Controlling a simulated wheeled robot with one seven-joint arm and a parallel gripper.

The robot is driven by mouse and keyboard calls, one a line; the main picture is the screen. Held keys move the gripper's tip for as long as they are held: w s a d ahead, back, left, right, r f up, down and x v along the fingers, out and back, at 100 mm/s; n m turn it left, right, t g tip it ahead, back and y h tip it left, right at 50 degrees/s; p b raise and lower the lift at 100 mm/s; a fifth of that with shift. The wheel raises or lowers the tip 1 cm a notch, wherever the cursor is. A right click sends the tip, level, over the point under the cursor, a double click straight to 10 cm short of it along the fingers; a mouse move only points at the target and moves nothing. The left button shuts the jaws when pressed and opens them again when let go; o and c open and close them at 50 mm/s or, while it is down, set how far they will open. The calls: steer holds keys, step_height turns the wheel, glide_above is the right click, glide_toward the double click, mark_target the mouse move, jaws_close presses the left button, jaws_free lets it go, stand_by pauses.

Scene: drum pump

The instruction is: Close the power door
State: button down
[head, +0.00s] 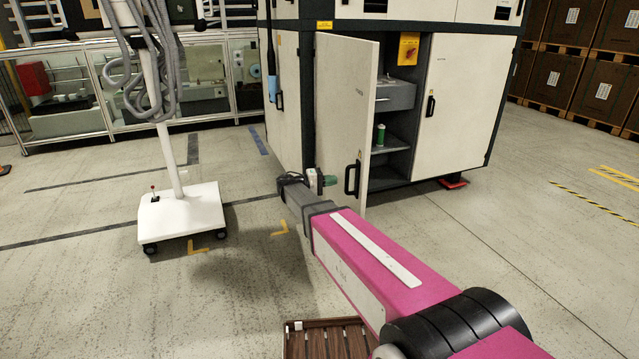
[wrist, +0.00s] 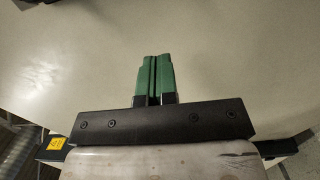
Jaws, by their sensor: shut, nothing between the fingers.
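The power door (head: 343,105) is a pale cabinet door on the left of the cabinet front. It stands ajar, swung outward, with shelves visible behind it. Its black handle (head: 352,178) is near the lower free edge. My gripper (head: 329,181) is in front of the door's outer face, just left of the handle; its green fingers are shut and empty. In the wrist view my gripper (wrist: 156,78) has its fingers together, facing a pale surface (wrist: 230,60) that looks like the door. I cannot tell whether the fingertips touch it.
The right cabinet door (head: 463,100) is shut. A green-topped item (head: 380,135) stands on a shelf inside. A white wheeled stand (head: 181,212) with grey hoses is at left. A wooden pallet (head: 327,341) lies at the bottom. The floor at right is clear.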

mark_target(351, 178)
steer(key=shift+w+d, duration=0.2)
steer(key=shift+d, duration=1.1)
steer(key=shift+w+d, duration=0.15)
steer(key=shift+d, duration=1.1)
steer(key=shift+d, duration=0.15)
